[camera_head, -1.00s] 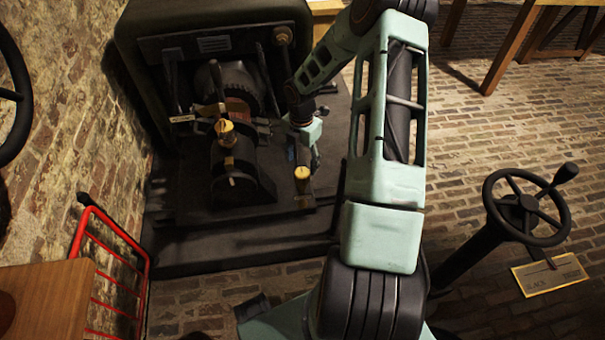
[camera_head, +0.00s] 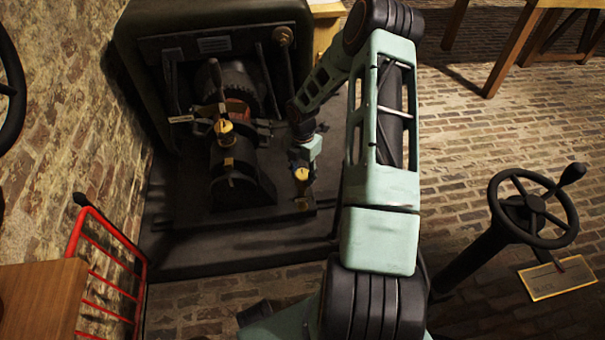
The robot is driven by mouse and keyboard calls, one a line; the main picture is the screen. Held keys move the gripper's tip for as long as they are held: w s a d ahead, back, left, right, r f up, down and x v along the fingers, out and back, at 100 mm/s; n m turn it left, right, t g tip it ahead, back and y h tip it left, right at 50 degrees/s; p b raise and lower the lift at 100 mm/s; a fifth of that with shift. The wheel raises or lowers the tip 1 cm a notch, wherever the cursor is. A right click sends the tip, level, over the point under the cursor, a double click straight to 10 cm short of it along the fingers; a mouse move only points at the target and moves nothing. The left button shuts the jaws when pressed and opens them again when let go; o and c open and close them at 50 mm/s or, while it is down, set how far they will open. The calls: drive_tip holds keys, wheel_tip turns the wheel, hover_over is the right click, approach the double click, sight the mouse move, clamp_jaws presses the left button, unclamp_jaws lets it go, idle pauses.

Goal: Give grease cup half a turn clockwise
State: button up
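One brass cap (camera_head: 224,127) sits on top of the round housing in the middle. The other brass cap (camera_head: 302,174) stands on a short post at the machine's front right corner. I cannot tell from the picture which of them is the grease cup. My gripper (camera_head: 300,167) hangs from the wrist just above and behind the right brass cap, very close to it or touching. Its fingers are small and dark here, so their opening and any contact are unclear.
The machine's dark base (camera_head: 240,255) spreads around the caps. A red rail (camera_head: 110,230) and a wooden top (camera_head: 40,300) are at the lower left. A black handwheel (camera_head: 533,208) stands on the right, with a framed plaque (camera_head: 557,278) by it. Brick floor between is clear.

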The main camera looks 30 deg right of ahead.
drive_tip(key=c, duration=0.3)
drive_tip(key=shift+c, duration=0.2)
